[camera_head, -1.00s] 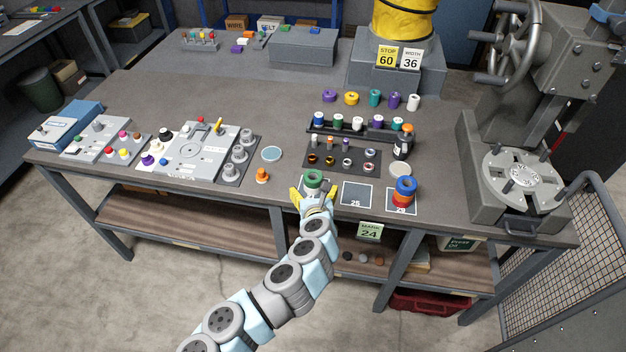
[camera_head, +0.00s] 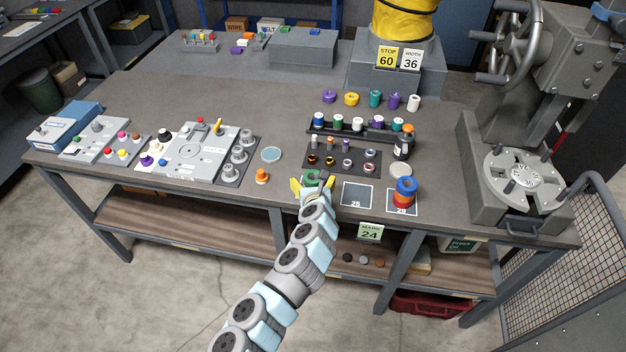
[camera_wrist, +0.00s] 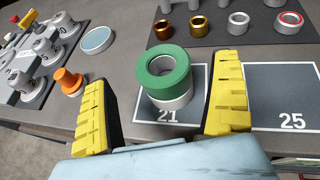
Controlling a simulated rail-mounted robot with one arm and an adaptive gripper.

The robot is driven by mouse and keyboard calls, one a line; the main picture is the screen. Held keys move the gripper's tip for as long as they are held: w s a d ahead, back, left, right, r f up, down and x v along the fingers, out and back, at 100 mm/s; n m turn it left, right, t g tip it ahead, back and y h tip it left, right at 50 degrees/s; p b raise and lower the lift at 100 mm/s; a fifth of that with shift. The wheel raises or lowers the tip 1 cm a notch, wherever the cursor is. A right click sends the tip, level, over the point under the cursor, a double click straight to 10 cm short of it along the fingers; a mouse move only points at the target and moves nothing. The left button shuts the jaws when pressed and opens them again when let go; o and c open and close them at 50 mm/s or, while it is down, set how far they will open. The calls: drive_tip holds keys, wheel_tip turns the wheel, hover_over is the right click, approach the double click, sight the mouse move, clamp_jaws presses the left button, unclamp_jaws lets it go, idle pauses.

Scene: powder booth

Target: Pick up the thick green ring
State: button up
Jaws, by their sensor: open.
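The thick green ring (camera_wrist: 150,72) lies on top of a white ring (camera_wrist: 174,101), stacked on the dark square marked 21 (camera_wrist: 198,92) in the wrist view. In the head view the green ring (camera_head: 312,178) shows at the bench's front edge, partly hidden by my gripper. My gripper (camera_wrist: 166,98) is open, with one yellow finger left of the stack and one right of it. Gaps show between both fingers and the ring in the wrist view. In the head view my gripper (camera_head: 311,184) is at the stack, low over the bench front.
An orange peg piece (camera_head: 262,176) stands left of my gripper. The square marked 25 (camera_head: 357,195) is bare. Behind is a dark mat (camera_head: 340,160) with small rings.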

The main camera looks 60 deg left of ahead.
sight(313, 175)
drive_tip(key=shift+x, duration=1.9)
drive_tip(key=shift+w, duration=0.1)
drive_tip(key=shift+c, duration=0.2)
drive_tip(key=c, duration=1.3)
